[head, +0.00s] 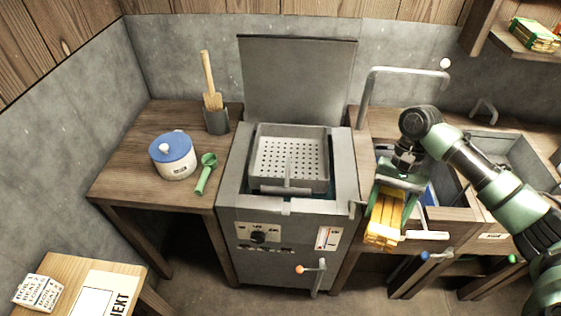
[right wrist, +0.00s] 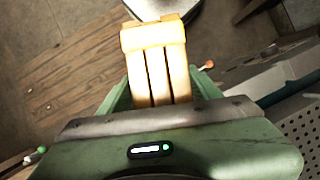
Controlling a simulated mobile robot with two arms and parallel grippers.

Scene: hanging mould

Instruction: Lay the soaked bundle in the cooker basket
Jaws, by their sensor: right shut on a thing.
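My right gripper (head: 392,190) is shut on a yellow bundle (head: 385,219) of several sticks with a band near its lower end. It holds the bundle up at the front edge of the sink counter, right of the cooker. The bundle also shows in the right wrist view (right wrist: 155,65), between the green fingers. The cooker basket (head: 290,158) is a grey perforated tray in the open top of the steel cooker (head: 290,232). The basket looks empty, and its handle points to the front. The cooker lid (head: 297,80) stands raised behind it. My left gripper is not in view.
A tall faucet (head: 400,72) rises behind the sink (head: 490,150).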

